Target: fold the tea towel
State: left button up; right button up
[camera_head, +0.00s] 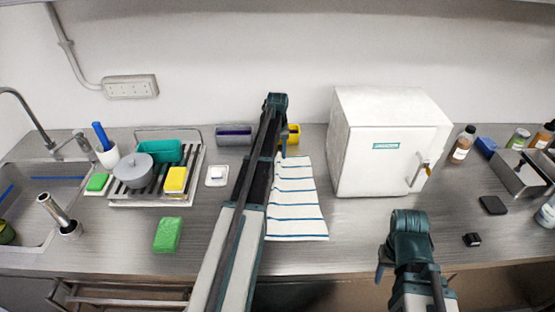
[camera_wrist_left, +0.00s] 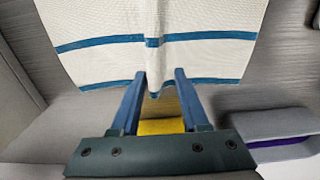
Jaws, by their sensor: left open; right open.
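The tea towel (camera_head: 297,205) is white with blue stripes and lies on the steel counter in the middle, left of the white box freezer. My left arm hides its left side in the head view. My left gripper (camera_head: 282,148) is over the towel's far edge. In the left wrist view my left gripper (camera_wrist_left: 160,75) is open, its two blue fingers either side of a small raised bump in the edge of the towel (camera_wrist_left: 110,60). I cannot tell whether they touch the cloth. My right gripper (camera_head: 386,262) is open and empty at the counter's front edge, right of the towel.
A yellow object (camera_head: 294,133) stands just behind the towel, with a grey tray (camera_head: 235,131) to its left. The white freezer (camera_head: 380,150) stands close on the right. A green sponge (camera_head: 168,234) and a dish rack (camera_head: 150,199) are at left.

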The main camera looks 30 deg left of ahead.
pick_arm(q)
grip_shut()
jog(key=shift+r, duration=0.1)
pick_arm(e)
jog(key=shift+r, duration=0.1)
dwell(0.3)
